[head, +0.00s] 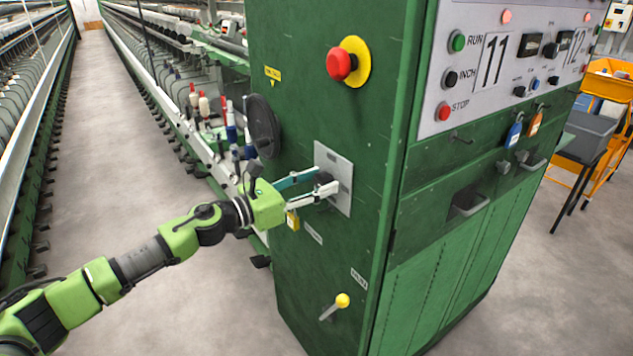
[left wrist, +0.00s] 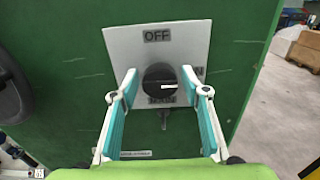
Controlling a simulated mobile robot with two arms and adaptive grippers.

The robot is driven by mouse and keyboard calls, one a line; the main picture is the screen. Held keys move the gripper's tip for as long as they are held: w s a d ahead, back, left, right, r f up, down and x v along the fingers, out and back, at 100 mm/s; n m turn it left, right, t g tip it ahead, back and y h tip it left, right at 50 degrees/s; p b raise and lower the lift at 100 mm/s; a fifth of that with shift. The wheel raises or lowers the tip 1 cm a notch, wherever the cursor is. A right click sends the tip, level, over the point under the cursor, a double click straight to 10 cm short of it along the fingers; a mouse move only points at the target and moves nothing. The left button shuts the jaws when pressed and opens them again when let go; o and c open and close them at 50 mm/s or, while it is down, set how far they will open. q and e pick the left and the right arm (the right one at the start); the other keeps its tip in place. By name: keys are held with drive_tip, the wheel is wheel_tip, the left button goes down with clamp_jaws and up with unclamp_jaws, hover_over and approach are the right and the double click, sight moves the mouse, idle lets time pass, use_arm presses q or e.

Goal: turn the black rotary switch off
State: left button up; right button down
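The black rotary switch (left wrist: 160,82) sits on a grey plate (left wrist: 118,42) fixed to a green cabinet. Its white mark points right, towards a label partly hidden by a finger, ending in N. The OFF label (left wrist: 156,35) is above the knob; another label below it is partly covered. In the head view the plate (head: 344,166) is on the cabinet's left face. My left gripper (left wrist: 160,76) is open, with one finger on each side of the knob and a small gap on both sides. In the head view, my left gripper (head: 326,184) reaches the plate. My right gripper is not in view.
A red emergency button (head: 341,64) on a yellow disc is above the plate. The aisle floor at left is clear.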

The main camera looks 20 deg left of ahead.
use_arm(q)
drive_tip(key=c, duration=0.6)
drive_tip(key=shift+c, duration=0.2)
drive_tip(key=shift+n, duration=0.3)
drive_tip(key=n+p, duration=0.1)
drive_tip(key=n, duration=0.1)
drive_tip(key=shift+r+n, duration=0.1)
drive_tip(key=shift+n, duration=0.2)
drive_tip(key=n+p, duration=0.1)
drive_tip(key=n, duration=0.1)
drive_tip(key=n+p, duration=0.1)
drive_tip(key=n, duration=0.1)
drive_tip(key=shift+w+a+n, duration=0.15)
drive_tip(key=shift+n, duration=0.15)
drive_tip(key=n+p, duration=0.2)
drive_tip(key=n, duration=0.4)
drive_tip(key=n+p, duration=0.1)
drive_tip(key=n, duration=0.1)
drive_tip(key=n+p, duration=0.1)
drive_tip(key=n, duration=0.1)
drive_tip(key=shift+a+f, duration=0.1)
drive_tip(key=shift+f, duration=0.15)
